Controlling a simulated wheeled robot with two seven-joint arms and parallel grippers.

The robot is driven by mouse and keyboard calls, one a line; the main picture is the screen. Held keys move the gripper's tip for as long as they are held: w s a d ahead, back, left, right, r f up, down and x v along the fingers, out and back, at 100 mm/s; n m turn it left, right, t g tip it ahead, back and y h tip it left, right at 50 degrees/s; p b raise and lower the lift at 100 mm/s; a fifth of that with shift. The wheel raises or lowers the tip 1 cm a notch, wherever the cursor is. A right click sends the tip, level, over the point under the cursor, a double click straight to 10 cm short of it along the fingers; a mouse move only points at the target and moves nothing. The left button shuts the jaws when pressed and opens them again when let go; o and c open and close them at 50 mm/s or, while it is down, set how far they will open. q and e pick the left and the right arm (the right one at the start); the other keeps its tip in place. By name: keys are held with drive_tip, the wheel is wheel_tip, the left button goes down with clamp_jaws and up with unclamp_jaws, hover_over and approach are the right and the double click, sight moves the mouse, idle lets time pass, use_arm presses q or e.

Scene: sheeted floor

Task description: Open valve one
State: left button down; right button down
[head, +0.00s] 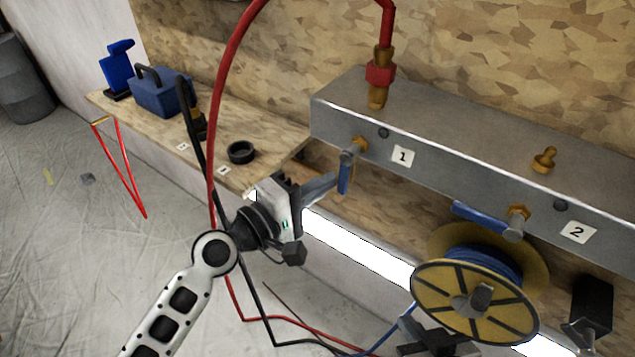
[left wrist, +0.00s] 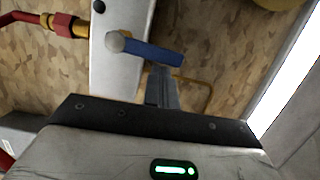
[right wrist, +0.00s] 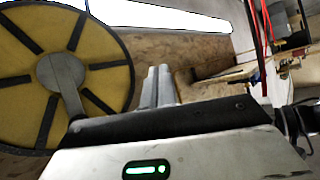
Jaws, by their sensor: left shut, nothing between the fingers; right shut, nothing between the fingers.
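Valve one is on the grey metal box (head: 460,150), by the label 1 (head: 402,156). Its blue handle (head: 344,178) hangs down from the round grey stub in the head view. It also shows in the left wrist view, where the blue handle (left wrist: 152,53) lies just beyond my fingertips. My left gripper (head: 331,179) is shut and empty, its tips right beside the handle; I cannot tell if they touch. My right gripper (head: 408,327) is shut and empty, low beside the yellow cable reel. Its fingers (right wrist: 157,80) show in the right wrist view.
The yellow reel (head: 435,283) with blue hose stands below the box. Valve two's blue handle (head: 478,214) points left. A red hose (head: 228,80) arches to the box's top fitting. The wooden bench (head: 215,160) holds a blue toolbox (head: 160,95) and black ring (head: 241,152).

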use_arm(q)
drive_tip(key=shift+d, duration=0.1)
use_arm(e)
drive_tip(key=shift+r, duration=0.1)
idle(0.4)
